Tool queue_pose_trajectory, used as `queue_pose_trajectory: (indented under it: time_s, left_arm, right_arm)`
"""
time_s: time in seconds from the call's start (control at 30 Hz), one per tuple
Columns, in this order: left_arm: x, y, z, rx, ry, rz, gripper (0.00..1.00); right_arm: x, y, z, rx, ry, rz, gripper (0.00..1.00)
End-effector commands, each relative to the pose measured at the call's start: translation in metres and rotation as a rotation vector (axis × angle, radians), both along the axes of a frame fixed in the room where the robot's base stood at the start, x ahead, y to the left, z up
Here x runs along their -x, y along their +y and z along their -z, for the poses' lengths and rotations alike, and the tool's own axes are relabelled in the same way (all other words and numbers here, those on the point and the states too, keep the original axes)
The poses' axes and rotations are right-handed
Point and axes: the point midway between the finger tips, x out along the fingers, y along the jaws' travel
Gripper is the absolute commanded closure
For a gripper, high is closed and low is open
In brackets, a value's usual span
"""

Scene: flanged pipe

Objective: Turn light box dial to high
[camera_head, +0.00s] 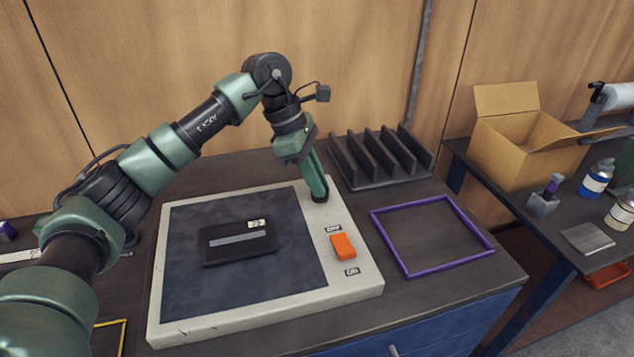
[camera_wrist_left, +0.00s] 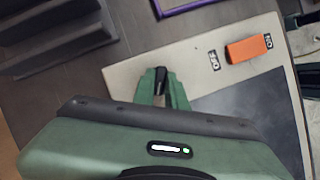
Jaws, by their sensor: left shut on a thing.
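The light box (camera_head: 170,315) lies on the dark table, with a cream frame and a dark panel. My left gripper (camera_head: 320,197) points down at the far right corner of its frame. In the left wrist view, my left gripper (camera_wrist_left: 161,88) is shut on a small black dial (camera_wrist_left: 160,80) on the cream frame. The fingers hide most of the dial and any marks around it. An orange rocker switch (camera_head: 343,246) sits nearer on the right strip of the frame, between OFF and ON labels; it also shows in the left wrist view (camera_wrist_left: 249,49). My right gripper is not in view.
A dark flat case (camera_head: 238,243) lies on the light box panel. A purple frame (camera_head: 432,237) lies right of the box, and a dark slotted rack (camera_head: 380,158) stands behind. A cardboard box (camera_head: 520,140) and bottles stand on another table at right.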

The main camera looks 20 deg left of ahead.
Motion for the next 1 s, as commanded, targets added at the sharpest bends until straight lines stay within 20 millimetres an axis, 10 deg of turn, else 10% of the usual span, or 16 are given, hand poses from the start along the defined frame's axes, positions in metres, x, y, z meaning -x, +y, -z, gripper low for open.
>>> queue_pose_trajectory:
  time_s: [0.57, 0.67, 1.0]
  left_arm:
    - [-0.0002, 0.0003, -0.0001, -0.002, -0.001, 0.039, 1.0]
    - [-0.0002, 0.0003, -0.0001, -0.001, -0.001, 0.037, 0.68]
    - [-0.0003, 0.0007, -0.001, -0.001, -0.001, 0.036, 0.65]
  right_arm:
    - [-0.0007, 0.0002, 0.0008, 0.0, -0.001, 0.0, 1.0]
    - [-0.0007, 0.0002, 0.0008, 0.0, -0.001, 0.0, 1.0]
    - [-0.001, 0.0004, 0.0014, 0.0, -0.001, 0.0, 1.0]
